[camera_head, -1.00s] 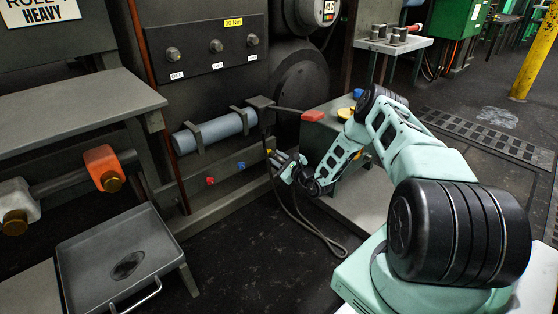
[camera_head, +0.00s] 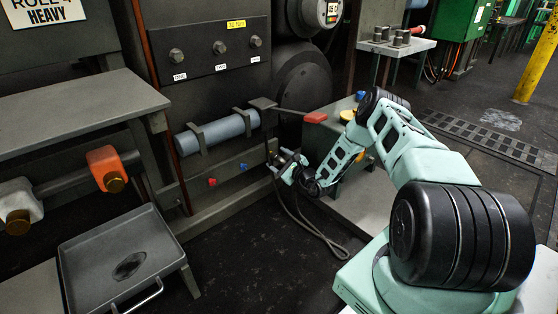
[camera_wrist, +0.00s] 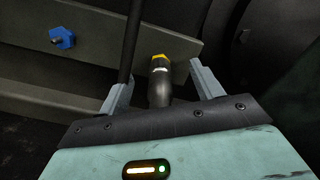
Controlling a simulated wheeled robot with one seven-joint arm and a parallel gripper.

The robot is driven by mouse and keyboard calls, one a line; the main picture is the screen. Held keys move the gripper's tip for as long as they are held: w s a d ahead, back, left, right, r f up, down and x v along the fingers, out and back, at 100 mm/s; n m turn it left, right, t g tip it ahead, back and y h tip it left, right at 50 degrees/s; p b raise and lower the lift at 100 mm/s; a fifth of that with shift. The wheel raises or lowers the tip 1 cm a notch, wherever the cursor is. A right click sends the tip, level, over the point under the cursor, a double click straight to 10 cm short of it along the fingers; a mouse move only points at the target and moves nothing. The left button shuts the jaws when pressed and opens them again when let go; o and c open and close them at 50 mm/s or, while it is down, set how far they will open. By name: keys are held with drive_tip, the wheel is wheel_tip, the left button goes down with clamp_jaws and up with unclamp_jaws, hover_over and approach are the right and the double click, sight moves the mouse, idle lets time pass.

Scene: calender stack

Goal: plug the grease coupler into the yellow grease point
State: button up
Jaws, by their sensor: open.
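The grease coupler (camera_wrist: 160,88) is a dark cylinder with a pale band. In the wrist view its far end meets the yellow grease point (camera_wrist: 159,58), a hex fitting on the grey rail. It looks seated there, but how deep I cannot tell. My gripper (camera_wrist: 162,88) is open, with one finger on each side of the coupler and a gap to both. In the head view my gripper (camera_head: 279,164) is at the rail's right end and hides most of the coupler. A dark hose (camera_head: 318,232) hangs below it in a loop.
A blue grease point (camera_wrist: 62,38) is to the left on the rail, and a red one (camera_head: 212,182) farther left. A dark hose or rod (camera_wrist: 132,42) passes just left of the coupler. A blue-grey roll (camera_head: 217,133) sits above the rail.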

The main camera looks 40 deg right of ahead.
drive_tip(key=shift+s+r+p, duration=0.1)
drive_tip(key=shift+s+p, duration=0.95)
drive_tip(key=shift+s, duration=0.15)
drive_tip(key=shift+s+d+p, duration=0.15)
drive_tip(key=shift+s+p, duration=1.35)
drive_tip(key=shift+s, duration=0.8)
